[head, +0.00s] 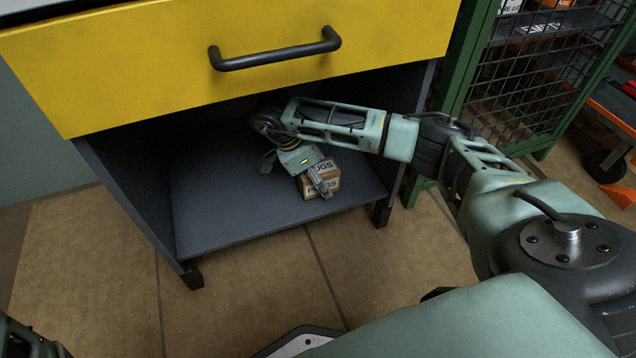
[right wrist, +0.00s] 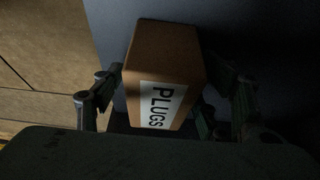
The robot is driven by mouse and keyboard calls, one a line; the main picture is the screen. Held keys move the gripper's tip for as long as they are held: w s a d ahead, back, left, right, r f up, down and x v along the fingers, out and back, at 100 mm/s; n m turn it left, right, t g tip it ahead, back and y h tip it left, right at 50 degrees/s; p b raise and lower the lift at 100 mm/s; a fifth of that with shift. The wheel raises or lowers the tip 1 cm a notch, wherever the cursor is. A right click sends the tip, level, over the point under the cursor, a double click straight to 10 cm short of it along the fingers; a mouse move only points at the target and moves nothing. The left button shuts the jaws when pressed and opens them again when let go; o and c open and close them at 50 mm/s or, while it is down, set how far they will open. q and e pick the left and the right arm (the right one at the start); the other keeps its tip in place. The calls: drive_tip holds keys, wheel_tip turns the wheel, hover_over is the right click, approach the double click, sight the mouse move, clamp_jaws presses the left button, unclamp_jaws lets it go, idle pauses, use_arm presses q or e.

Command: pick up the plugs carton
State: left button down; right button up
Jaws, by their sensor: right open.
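The plugs carton (head: 333,172) is a small brown box with a white label reading PLUGS. It sits on the dark lower shelf (head: 225,215) under the yellow drawer. In the right wrist view the carton (right wrist: 165,55) stands between the two fingers, its label facing the camera. My right gripper (head: 321,181) reaches into the shelf from the right and hides part of the carton. Its fingers (right wrist: 168,95) are open, one on each side of the carton, with a dark gap visible on the right. Contact on the left cannot be told. My left gripper does not show.
The yellow drawer front (head: 150,65) with its black handle (head: 275,52) is above the shelf opening. Cabinet side walls bound the shelf. A green mesh cage (head: 510,95) stands to the right. The shelf's left part is clear.

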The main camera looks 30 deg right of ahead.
drive_tip(key=shift+r, duration=0.1)
drive_tip(key=shift+c, duration=0.3)
drive_tip(key=c, duration=1.5)
drive_tip(key=shift+o, duration=0.2)
